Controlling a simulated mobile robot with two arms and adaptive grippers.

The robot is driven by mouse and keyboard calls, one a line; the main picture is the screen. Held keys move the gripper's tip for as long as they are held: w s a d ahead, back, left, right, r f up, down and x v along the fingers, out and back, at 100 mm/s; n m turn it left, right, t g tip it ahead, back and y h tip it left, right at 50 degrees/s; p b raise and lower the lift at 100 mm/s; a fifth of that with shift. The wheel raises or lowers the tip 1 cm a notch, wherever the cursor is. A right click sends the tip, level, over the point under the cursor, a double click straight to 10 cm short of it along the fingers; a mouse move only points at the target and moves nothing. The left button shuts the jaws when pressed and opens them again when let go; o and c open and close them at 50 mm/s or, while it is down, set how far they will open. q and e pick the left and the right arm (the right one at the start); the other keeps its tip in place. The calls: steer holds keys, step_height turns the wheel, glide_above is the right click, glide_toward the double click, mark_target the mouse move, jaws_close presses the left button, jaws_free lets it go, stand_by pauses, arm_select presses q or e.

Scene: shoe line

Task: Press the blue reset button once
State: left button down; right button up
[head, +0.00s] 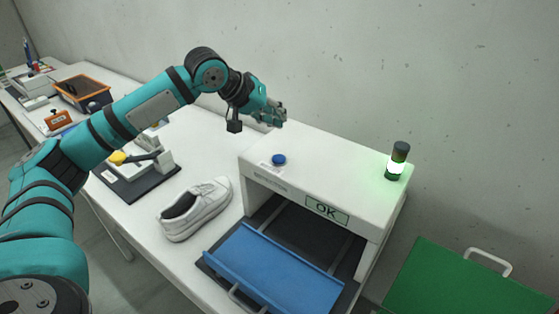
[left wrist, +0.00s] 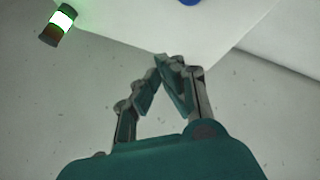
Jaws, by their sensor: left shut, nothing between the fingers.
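The blue reset button (head: 278,160) is a small round knob on the top left of the white machine housing (head: 325,172). In the left wrist view the button (left wrist: 189,2) is cut off by the top edge. My left gripper (head: 279,117) is shut and empty. In the head view it appears above the back left part of the housing, apart from the button. Its closed fingertips (left wrist: 164,59) also show in the left wrist view. My right gripper does not show.
A lit green lamp (head: 397,161) stands at the housing's right end. The front display (head: 327,211) reads OK. A blue tray (head: 272,271) sits below the opening. A white shoe (head: 195,208) lies on the table to the left. A green panel (head: 465,283) is at the lower right.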

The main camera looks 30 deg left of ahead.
arm_select(q)
steer(key=b, duration=0.5)
glide_above(277, 156)
step_height(277, 156, down, 5)
steer(key=shift+f, duration=0.15)
step_height(277, 156, down, 2)
steer(key=shift+f, duration=0.1)
steer(key=shift+f, duration=0.2)
stand_by(0.8)
steer(key=shift+f, duration=0.15)
steer(key=shift+f, duration=0.65)
stand_by(0.6)
steer(key=shift+r, duration=0.1)
steer(key=shift+r+p, duration=0.9)
steer(key=shift+p, duration=0.35)
